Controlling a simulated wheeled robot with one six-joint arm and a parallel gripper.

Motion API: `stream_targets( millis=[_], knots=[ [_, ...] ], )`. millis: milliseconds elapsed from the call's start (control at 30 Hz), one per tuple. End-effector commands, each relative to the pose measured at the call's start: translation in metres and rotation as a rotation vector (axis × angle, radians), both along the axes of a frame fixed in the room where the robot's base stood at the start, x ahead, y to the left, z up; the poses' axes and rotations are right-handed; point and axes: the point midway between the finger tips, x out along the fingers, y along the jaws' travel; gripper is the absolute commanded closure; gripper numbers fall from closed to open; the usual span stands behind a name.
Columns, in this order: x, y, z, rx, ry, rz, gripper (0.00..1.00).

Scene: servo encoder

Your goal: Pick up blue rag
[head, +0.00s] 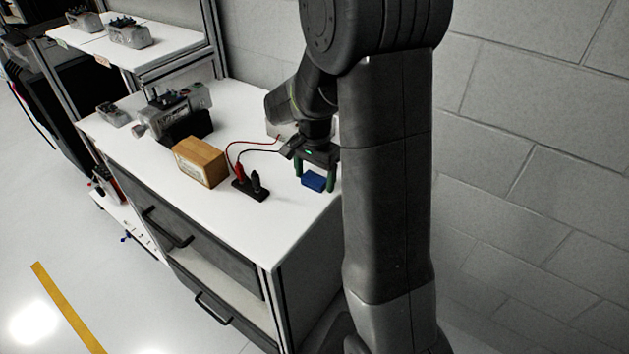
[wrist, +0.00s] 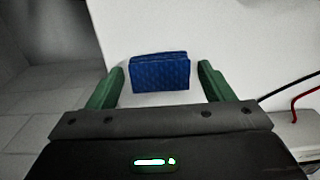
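The blue rag (head: 313,181) lies folded on the white workbench top (head: 290,222), close to its right edge. In the wrist view the rag (wrist: 160,72) sits ahead of my gripper, between the lines of the two green fingers, with white surface showing on both sides of it. My gripper (head: 315,183) points down over the rag in the head view. In the wrist view my gripper (wrist: 161,78) is open, its fingers wide apart and not touching the rag. The exact height of the fingertips above the bench cannot be told.
A black probe holder (head: 249,189) with red and black leads stands left of the rag. A cardboard box (head: 200,162) and a grey servo unit (head: 180,115) stand farther left. A light-coloured device (head: 283,130) is partly hidden behind my arm. A block wall borders the bench.

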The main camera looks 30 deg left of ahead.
Motion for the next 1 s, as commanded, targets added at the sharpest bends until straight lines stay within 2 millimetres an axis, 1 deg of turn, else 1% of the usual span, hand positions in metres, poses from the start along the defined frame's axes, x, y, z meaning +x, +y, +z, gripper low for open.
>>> stream_targets(
  millis=[33, 100, 200, 233, 267, 467, 567, 900, 1000],
  knots=[
    [0.000, 0.000, 0.000, 0.000, 0.000, 0.000, 0.36],
    [0.000, 0.000, 0.000, 0.000, 0.000, 0.000, 0.50],
    [0.000, 0.000, 0.000, 0.000, 0.000, 0.000, 0.66],
    [0.000, 0.000, 0.000, 0.000, 0.000, 0.000, 0.66],
    [0.000, 0.000, 0.000, 0.000, 0.000, 0.000, 0.70],
    [0.000, 0.000, 0.002, 0.001, -0.001, 0.000, 0.70],
    [0.001, 0.001, 0.012, 0.003, -0.002, 0.000, 0.70],
    [0.000, 0.000, 0.077, 0.004, -0.003, 0.000, 0.70],
    [0.000, 0.000, 0.090, 0.002, -0.001, 0.000, 0.70]
  ],
)
